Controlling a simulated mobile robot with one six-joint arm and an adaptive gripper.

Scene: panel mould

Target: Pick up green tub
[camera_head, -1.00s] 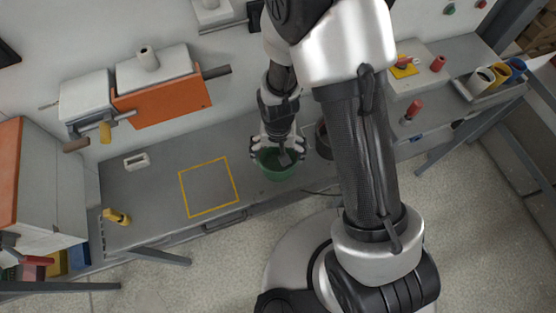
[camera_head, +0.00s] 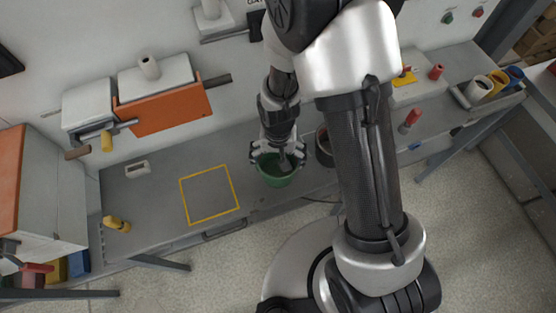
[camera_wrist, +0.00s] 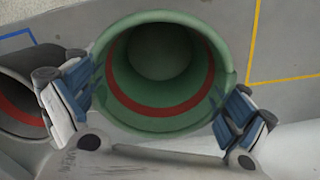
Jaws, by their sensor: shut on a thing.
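The green tub (camera_head: 277,178) is an open round container with a red band inside, on or just above the grey bench right of the yellow square outline. In the wrist view the green tub (camera_wrist: 165,72) fills the middle, its mouth facing the camera. My gripper (camera_head: 279,155) reaches down over it. In the wrist view my gripper (camera_wrist: 160,110) has one finger pad against each side of the tub's rim, shut on it. I cannot tell whether the tub's base touches the bench.
A dark round container (camera_head: 325,148) with a red band inside stands close to the tub's right. The yellow square outline (camera_head: 209,194) on the bench (camera_head: 155,205) is empty. An orange-fronted box (camera_head: 165,110) is behind, and a yellow object (camera_head: 117,224) lies at front left.

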